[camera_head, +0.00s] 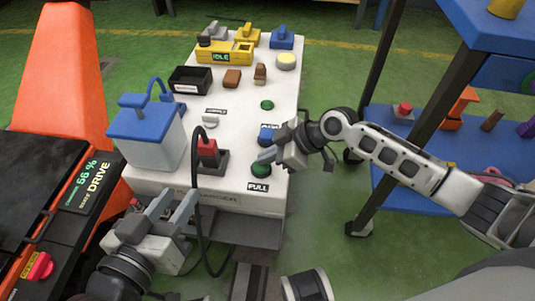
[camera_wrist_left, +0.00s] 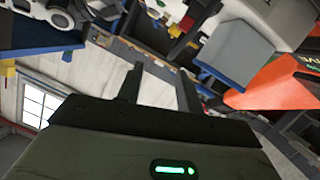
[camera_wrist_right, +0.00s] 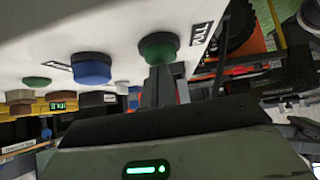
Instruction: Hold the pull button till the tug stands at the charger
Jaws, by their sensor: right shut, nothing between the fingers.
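The green button (camera_head: 261,170) beside the PULL label (camera_head: 258,186) is at the near right of the white bench. My right gripper (camera_head: 267,156) is shut and empty, its fingertips at the button. In the right wrist view the fingertips (camera_wrist_right: 163,70) meet the green button (camera_wrist_right: 158,46) and appear to touch it; how far it is pressed cannot be told. A CHARGER label (camera_head: 212,198), partly hidden, is on the bench's front. A yellow unit (camera_head: 236,52) reading IDLE stands at the far end; whether it is the tug is unclear. My left gripper (camera_head: 178,203) is open and empty at the near left.
A blue button (camera_head: 268,134) and another green button (camera_head: 267,104) lie beyond. A red plug (camera_head: 207,150) with a black cable and a blue-lidded box (camera_head: 146,130) stand left. A black-orange machine reading 56 % DRIVE (camera_head: 84,187) is left; a blue shelf (camera_head: 440,130) right.

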